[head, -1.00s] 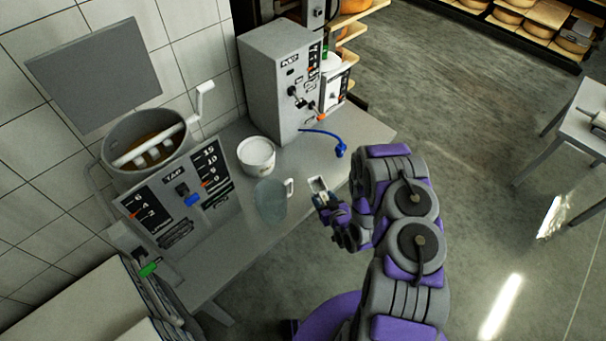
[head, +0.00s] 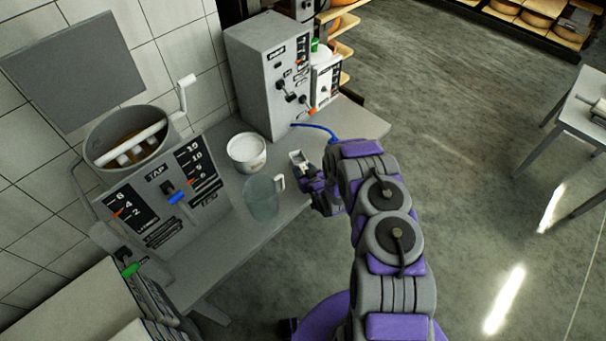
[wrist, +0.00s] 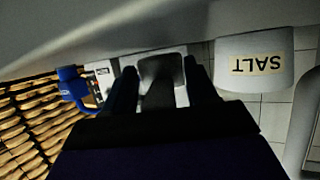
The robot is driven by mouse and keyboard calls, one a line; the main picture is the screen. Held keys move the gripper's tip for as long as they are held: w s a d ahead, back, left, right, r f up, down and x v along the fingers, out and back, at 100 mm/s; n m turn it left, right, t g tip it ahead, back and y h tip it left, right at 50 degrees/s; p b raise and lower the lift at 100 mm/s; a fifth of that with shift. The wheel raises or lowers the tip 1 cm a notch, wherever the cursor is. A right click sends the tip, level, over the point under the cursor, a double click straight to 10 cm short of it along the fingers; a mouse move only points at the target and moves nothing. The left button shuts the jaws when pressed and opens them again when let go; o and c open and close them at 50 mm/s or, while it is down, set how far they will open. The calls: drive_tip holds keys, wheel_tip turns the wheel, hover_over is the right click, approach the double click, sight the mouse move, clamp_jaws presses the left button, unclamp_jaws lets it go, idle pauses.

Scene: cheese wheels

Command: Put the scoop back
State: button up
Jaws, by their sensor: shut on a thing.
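Whether the bowl holds anything is unclear. A white tub (head: 246,153) with white contents stands on the counter, left of my gripper. In the wrist view the tub (wrist: 256,66) carries an upside-down SALT label, to the right of the fingers and apart from them.
A clear jug (head: 262,197) stands in front of the tub, close to my gripper's left. A grey control box (head: 266,75) stands behind. A vat with a TAP panel (head: 165,203) fills the counter's left part.

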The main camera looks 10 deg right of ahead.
drive_tip(key=shift+f, duration=0.6)
drive_tip(key=shift+a, duration=0.65)
drive_tip(key=o, duration=0.8)
drive_tip(key=shift+a, duration=0.25)
drive_tip(key=shift+o, duration=1.2)
drive_tip(key=shift+d, duration=0.75)
